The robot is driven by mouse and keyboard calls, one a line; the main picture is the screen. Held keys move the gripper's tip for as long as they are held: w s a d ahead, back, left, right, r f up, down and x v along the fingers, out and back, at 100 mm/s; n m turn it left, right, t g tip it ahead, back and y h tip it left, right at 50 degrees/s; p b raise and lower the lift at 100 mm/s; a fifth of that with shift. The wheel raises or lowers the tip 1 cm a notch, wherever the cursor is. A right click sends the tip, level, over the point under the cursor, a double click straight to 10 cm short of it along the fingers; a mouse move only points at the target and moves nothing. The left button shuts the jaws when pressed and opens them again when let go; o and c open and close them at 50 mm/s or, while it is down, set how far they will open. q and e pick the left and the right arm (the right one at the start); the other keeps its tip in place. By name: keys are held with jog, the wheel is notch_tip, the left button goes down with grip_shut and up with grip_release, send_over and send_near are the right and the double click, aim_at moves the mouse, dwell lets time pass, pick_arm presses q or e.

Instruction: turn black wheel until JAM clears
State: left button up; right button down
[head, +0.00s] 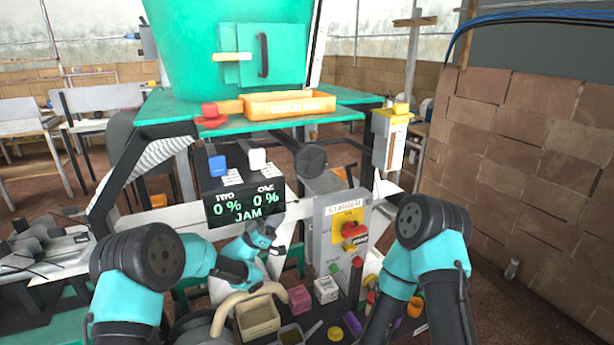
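The black wheel (310,160) is a round dark disc on the front of the machine, below the orange tray. My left gripper (277,237) is in front of the machine, just below and right of the display. It is below the wheel and apart from it. It is small and partly turned away, so its opening is unclear. My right arm (425,262) is bent at the right, and its gripper does not show.
A grey control box (341,235) with a red knob stands below the wheel. An orange tray (290,105) and a red button (211,111) are on the green shelf above. Several small bins and coloured parts crowd the bottom. A brick wall (530,150) bounds the right.

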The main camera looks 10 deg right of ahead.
aim_at(307, 178)
pick_arm(q)
jog(key=x, duration=1.4)
jog(key=shift+d+r, duration=0.1)
jog(key=shift+d, duration=0.15)
